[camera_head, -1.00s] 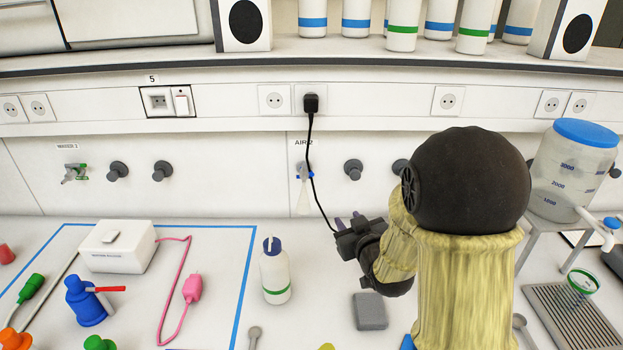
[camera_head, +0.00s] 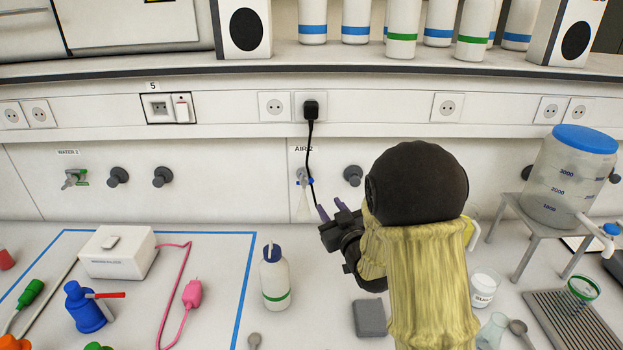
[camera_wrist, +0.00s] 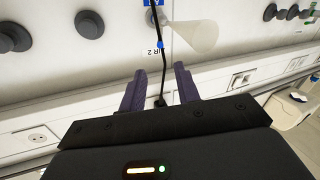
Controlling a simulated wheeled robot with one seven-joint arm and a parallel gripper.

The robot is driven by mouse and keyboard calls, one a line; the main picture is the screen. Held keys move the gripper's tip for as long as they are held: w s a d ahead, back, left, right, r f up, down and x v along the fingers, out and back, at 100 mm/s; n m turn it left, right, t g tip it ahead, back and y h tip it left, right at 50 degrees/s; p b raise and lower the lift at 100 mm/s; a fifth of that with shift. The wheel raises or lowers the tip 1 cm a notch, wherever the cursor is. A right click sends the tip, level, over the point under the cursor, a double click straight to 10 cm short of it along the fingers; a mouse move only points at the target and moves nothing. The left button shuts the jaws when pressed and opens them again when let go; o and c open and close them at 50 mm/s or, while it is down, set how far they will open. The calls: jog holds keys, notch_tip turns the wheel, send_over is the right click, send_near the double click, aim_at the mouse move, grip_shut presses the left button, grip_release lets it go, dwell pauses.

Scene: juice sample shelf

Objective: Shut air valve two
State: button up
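Air valve two (camera_head: 303,177) is on the white back panel under the AIR 2 label (camera_head: 303,149). It has a small blue handle, and a pale translucent cone hangs below it. A black cable passes in front of it. My gripper (camera_head: 331,213) is in front of the panel, below and right of the valve, with purple fingers apart and nothing between them. In the wrist view the valve (camera_wrist: 156,18) is at the top, beyond the fingertips of my gripper (camera_wrist: 160,72). The handle's exact angle is too small to tell.
The black plug (camera_head: 311,108) sits in the socket above the valve, its cable hanging near my fingers. A white bottle (camera_head: 275,278) with a blue cap stands on the bench left of my gripper. A grey block (camera_head: 369,318) lies beneath my arm. Grey knobs (camera_head: 353,175) are right of the valve.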

aim_at(312, 181)
jog(key=p+x, duration=0.4)
jog(key=x, duration=0.9)
jog(key=shift+w+a, duration=0.1)
jog(key=shift+w, duration=0.2)
jog(key=shift+c, duration=0.2)
grip_shut()
